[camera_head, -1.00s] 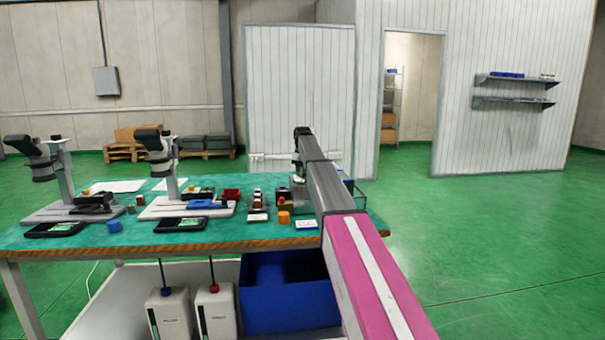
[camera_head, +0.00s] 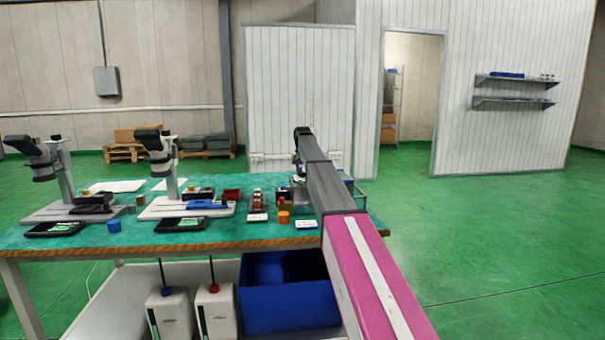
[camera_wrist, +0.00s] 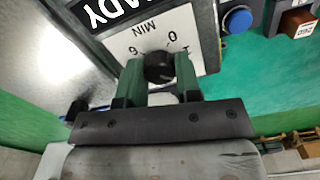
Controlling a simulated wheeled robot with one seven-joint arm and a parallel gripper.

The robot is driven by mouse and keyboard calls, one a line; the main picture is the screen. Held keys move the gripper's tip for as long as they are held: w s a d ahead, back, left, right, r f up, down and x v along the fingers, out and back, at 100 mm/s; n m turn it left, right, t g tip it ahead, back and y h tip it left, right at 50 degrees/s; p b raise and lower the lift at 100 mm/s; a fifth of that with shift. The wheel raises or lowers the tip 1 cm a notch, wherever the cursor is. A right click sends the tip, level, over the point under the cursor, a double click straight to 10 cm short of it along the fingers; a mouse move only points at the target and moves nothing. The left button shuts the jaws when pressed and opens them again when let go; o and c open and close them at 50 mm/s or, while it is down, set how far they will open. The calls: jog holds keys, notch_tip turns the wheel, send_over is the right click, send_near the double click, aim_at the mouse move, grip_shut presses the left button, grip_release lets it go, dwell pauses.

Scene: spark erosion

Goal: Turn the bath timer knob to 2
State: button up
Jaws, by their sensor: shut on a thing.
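The bath timer knob (camera_wrist: 158,69) is a small black round knob on a white dial plate (camera_wrist: 150,42) in the wrist view. The dial shows "MIN", a 6 to the left, a 0 at the upper right and part of a 1 beside the right finger. My gripper (camera_wrist: 159,66) has its two green fingers on either side of the knob and is shut on it. The fingers hide part of the dial. I see no 2 and cannot make out where the knob points. In the head view my arm hides the knob and gripper.
In the wrist view, a blue button (camera_wrist: 237,19) and a brown block with a label (camera_wrist: 296,22) are near the upper right. In the head view, the green workbench (camera_head: 250,233) carries microscope stands and small parts left of my arm. A blue bin (camera_head: 285,305) is below.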

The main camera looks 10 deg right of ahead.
jog(key=shift+m, duration=0.6)
jog(key=o, duration=0.9)
notch_tip(320, 180, up, 11)
jog(key=shift+f, duration=0.1)
jog(key=shift+s, duration=0.1)
